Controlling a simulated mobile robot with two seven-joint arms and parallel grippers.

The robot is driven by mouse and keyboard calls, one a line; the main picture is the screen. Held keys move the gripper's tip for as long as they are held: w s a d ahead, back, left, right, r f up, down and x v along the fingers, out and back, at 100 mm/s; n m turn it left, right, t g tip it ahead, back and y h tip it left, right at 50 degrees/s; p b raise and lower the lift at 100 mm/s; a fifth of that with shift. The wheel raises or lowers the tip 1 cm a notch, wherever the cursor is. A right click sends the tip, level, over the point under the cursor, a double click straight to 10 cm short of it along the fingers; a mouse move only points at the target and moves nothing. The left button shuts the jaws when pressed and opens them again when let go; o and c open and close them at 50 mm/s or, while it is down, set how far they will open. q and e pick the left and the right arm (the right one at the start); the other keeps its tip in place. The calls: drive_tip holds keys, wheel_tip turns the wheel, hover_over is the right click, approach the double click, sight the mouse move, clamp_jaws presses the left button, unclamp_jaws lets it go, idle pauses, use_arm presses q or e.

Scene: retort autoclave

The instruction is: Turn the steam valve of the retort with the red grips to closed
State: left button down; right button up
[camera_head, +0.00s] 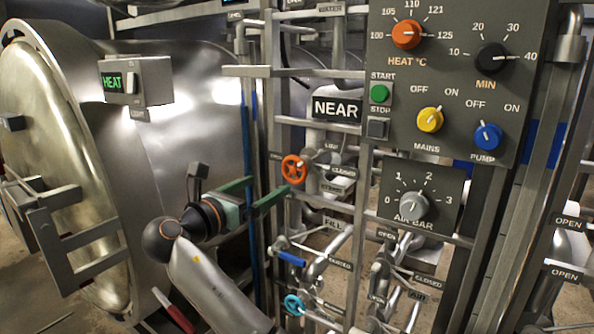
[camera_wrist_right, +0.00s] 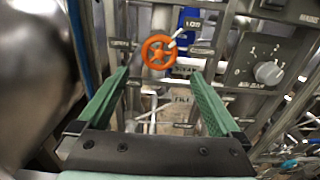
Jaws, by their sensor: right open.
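An orange handwheel (camera_head: 293,169) sits on the pipe frame, with a small label that seems to read STEAM beside it. My right gripper (camera_head: 266,191) is open and empty, just left of and slightly below the wheel. In the right wrist view the orange wheel (camera_wrist_right: 158,52) appears beyond the two green fingertips (camera_wrist_right: 161,74), between their lines and apart from them. The steel retort (camera_head: 62,160) fills the left, and a red grip (camera_head: 178,315) shows low beside it. My left gripper is not in view.
A grey panel (camera_head: 455,75) with dials and buttons stands right, above an air dial (camera_head: 414,205). A NEAR sign (camera_head: 336,108) hangs above the wheel. A blue lever (camera_head: 291,258) and teal handwheel (camera_head: 294,305) sit below. Pipes and upright bars crowd the frame.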

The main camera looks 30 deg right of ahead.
sight(292, 172)
drive_tip(key=x, duration=1.1)
drive_tip(key=shift+w+d, duration=0.15)
drive_tip(key=shift+d, duration=0.2)
drive_tip(key=shift+c, duration=0.3)
drive_tip(key=c, duration=1.1)
